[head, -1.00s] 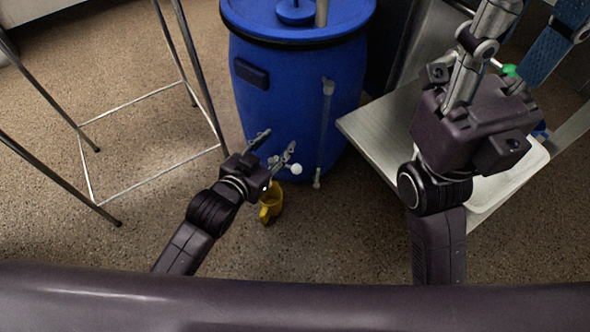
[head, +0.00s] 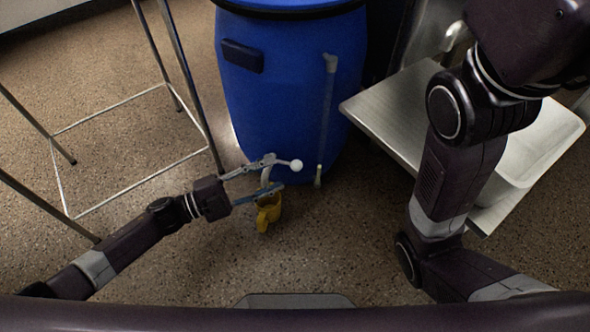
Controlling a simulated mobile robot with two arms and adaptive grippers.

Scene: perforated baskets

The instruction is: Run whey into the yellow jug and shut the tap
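The yellow jug (head: 268,214) stands upright on the floor in front of the blue barrel (head: 275,95). The tap is low on the barrel's front; its white ball knob (head: 296,165) shows just right of my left gripper's upper finger. My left gripper (head: 275,175) reaches in from the left, fingers spread apart, above the jug and beside the tap. A pale curved piece (head: 265,177) shows between the fingers above the jug; I cannot tell whether it is spout or whey. The jug's inside is too small to read. My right gripper is out of view; its arm leaves at top right.
A metal-legged frame (head: 130,185) stands on the left. A steel bench (head: 385,110) with a white tub (head: 540,145) is on the right, partly behind my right arm. A pale level tube (head: 327,115) runs down the barrel. The floor in front is clear.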

